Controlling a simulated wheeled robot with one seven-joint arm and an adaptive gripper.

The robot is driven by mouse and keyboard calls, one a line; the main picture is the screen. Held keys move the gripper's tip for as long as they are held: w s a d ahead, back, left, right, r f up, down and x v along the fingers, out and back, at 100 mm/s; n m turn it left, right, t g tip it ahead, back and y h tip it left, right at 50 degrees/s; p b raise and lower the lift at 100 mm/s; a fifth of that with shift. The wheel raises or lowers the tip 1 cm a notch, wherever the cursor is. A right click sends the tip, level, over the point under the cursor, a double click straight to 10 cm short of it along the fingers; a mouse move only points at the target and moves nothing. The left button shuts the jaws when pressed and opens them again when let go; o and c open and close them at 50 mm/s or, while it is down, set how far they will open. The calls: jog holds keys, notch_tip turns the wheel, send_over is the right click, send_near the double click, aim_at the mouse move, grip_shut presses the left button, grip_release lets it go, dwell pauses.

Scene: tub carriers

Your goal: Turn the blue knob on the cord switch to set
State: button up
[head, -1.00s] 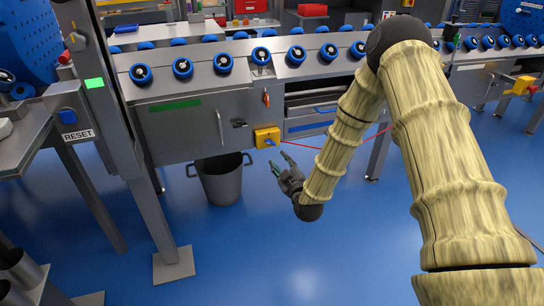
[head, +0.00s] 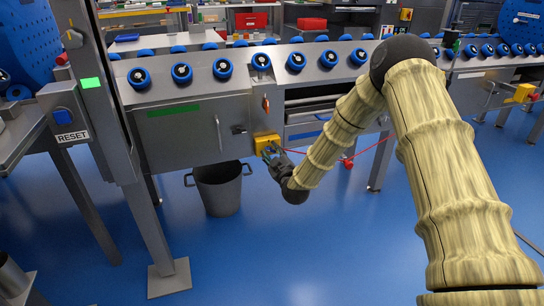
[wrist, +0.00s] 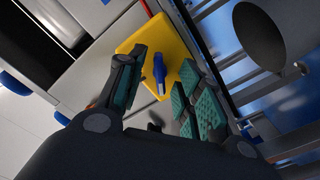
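The cord switch is a yellow box (head: 266,142) on the front of the grey conveyor cabinet; a red cord runs from it to the right. In the wrist view the yellow box (wrist: 165,52) carries a blue knob (wrist: 159,72). My gripper (wrist: 162,88) is open, with its green-padded fingers on either side of the knob. I cannot tell whether either finger touches it. In the head view my gripper (head: 275,158) is at the box and hides most of the knob. Any set marking is too small to read.
A grey bin (head: 219,188) stands on the blue floor below the cabinet. A RESET button (head: 64,116) is on the left post. Blue rollers (head: 222,69) line the conveyor top. Another yellow box (head: 522,93) is at the far right. The floor in front is clear.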

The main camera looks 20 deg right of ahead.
jog(key=shift+w, duration=0.3)
grip_shut()
jog(key=shift+r+m+p, duration=0.1)
jog(key=shift+m+p, duration=0.2)
jog(key=shift+p, duration=0.1)
jog(key=shift+m+p, duration=0.55)
jog(key=shift+m, duration=0.15)
jog(key=m+p, duration=0.2)
jog(key=m, duration=0.1)
jog(key=m+p, duration=0.1)
jog(key=m, duration=0.2)
jog(key=shift+m+p, duration=0.3)
jog(key=shift+m, duration=0.1)
jog(key=shift+m+p, duration=0.4)
jog(key=shift+m, duration=1.1)
